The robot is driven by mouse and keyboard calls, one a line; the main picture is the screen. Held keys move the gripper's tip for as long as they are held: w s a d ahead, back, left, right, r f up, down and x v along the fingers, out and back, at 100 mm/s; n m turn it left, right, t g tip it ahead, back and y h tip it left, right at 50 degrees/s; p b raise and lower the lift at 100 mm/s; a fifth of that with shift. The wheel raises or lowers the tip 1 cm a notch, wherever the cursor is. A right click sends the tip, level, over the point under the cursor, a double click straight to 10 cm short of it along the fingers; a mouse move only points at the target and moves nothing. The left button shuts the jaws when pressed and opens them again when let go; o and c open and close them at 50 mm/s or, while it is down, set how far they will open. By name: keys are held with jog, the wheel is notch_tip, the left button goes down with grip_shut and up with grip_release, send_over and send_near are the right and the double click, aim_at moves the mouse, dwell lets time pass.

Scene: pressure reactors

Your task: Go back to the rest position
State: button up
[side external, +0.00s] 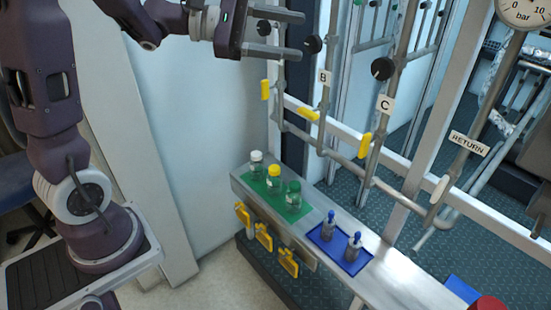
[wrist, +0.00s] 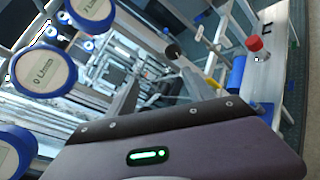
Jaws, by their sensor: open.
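My gripper (side external: 300,34) is high at the upper middle of the side view, beside the upright pipes, with its two fingers spread and level. In that view a black knob (side external: 264,27) shows between the fingers; I cannot tell how far it stands from them. A second black knob (side external: 313,44) is just right of the fingertips. In the wrist view my gripper (wrist: 162,88) is also open, with nothing held between the fingers. A dark round knob (wrist: 172,52) shows beyond them.
Pipes labelled B (side external: 325,78) and C (side external: 386,105) carry yellow handles (side external: 308,113). Below, a metal shelf (side external: 393,278) bears three capped bottles on a green mat (side external: 292,215) and two small bottles on a blue mat (side external: 327,256). Round meters (wrist: 42,78) line the wrist view's left.

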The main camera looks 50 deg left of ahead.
jog(key=s+d+f+m+g, duration=0.2)
jog(key=s+d+m+g, duration=0.6)
jog(key=s+d, duration=0.45)
jog(key=s+a+f+m+g+y, duration=0.1)
jog(key=s+f+m+y, duration=0.25)
jog(key=s, duration=0.25)
jog(key=s+a+f+m+y, duration=0.1)
jog(key=s+f+m+y, duration=0.1)
jog(key=s+m, duration=0.3)
jog(key=s+a+f+m+t+y, duration=0.1)
jog(key=s+a+m+t+y, duration=0.1)
jog(key=a+y, duration=0.3)
jog(key=shift+s+a+f+m, duration=0.35)
jog(key=shift+a+m, duration=0.3)
jog(key=shift+m, duration=0.1)
